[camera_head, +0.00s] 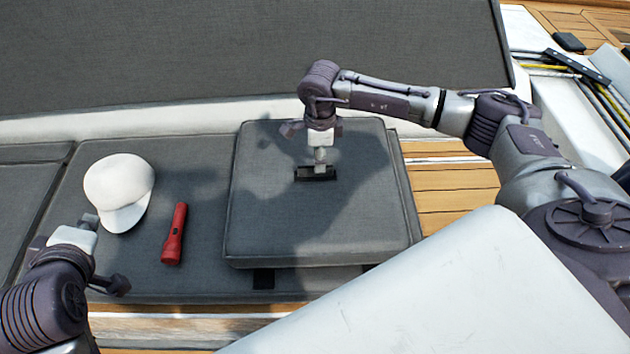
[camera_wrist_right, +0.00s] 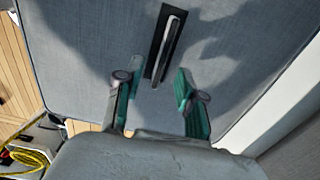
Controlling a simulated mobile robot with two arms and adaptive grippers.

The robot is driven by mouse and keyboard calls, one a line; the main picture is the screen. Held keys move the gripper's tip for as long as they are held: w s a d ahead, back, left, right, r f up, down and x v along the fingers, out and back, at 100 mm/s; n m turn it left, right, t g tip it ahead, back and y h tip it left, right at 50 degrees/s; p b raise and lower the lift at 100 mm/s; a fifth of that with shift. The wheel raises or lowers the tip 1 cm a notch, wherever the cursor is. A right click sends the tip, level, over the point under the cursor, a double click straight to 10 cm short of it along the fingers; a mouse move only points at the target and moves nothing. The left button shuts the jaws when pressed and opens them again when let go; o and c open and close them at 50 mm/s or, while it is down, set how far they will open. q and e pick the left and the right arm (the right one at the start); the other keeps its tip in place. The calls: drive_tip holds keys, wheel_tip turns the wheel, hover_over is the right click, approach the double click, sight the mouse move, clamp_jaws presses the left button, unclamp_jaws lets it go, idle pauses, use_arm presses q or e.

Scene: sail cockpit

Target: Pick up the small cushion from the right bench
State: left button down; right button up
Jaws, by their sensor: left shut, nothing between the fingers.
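The small grey square cushion (camera_head: 265,215) lies on the dark grey bench, with a black strap handle (camera_head: 301,174) on its top face. My right gripper (camera_head: 320,166) is over this handle and partly hides it. In the right wrist view, my right gripper (camera_wrist_right: 156,98) has its two greenish fingers apart with nothing held. There the handle (camera_wrist_right: 166,47) stands out from the cushion (camera_wrist_right: 90,50) just beyond the fingertips; contact cannot be told. My left gripper (camera_head: 90,220) is shut and empty at the lower left, beside the white cap.
A white cap (camera_head: 118,190) and a red flashlight (camera_head: 174,235) lie on the bench (camera_head: 205,165) left of the cushion. A grey backrest (camera_head: 240,50) rises behind. Wooden slats (camera_head: 455,190) lie right of the cushion. Yellow rope (camera_wrist_right: 28,160) shows in the wrist view.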

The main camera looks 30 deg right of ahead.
sight(315, 175)
drive_tip(key=f, duration=0.3)
drive_tip(key=f+p, duration=0.1)
drive_tip(key=f, duration=0.1)
drive_tip(key=shift+w+a+f, duration=0.15)
drive_tip(key=shift+w+a, duration=0.1)
drive_tip(key=shift+a, duration=0.15)
clamp_jaws()
drive_tip(key=shift+w, duration=0.1)
